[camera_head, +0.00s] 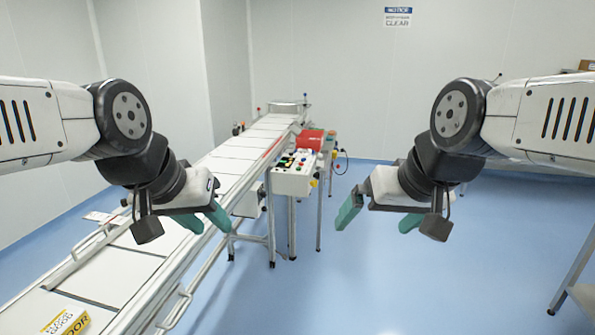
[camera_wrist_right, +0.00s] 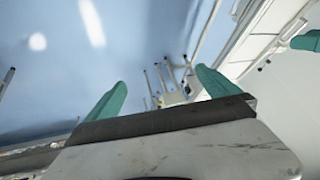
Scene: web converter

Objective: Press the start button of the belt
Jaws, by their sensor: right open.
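The belt (camera_head: 232,165) is a long white conveyor running from the near left to the back middle. Beside its right edge stands a white control box (camera_head: 291,182) on legs, with several small coloured buttons on its top and front. Which one is the start button is too small to tell. My left gripper (camera_head: 205,220) is in front of the belt's right side, its green fingers apart and empty. My right gripper (camera_head: 378,215) hangs over the floor to the right of the control box, open and empty. Its green fingers also show apart in the right wrist view (camera_wrist_right: 160,92).
A red part (camera_head: 309,140) sits behind the control box. A yellow label (camera_head: 72,322) lies on the near end of the belt. A grey table edge (camera_head: 575,270) stands at the far right. The blue floor (camera_head: 400,275) between is clear.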

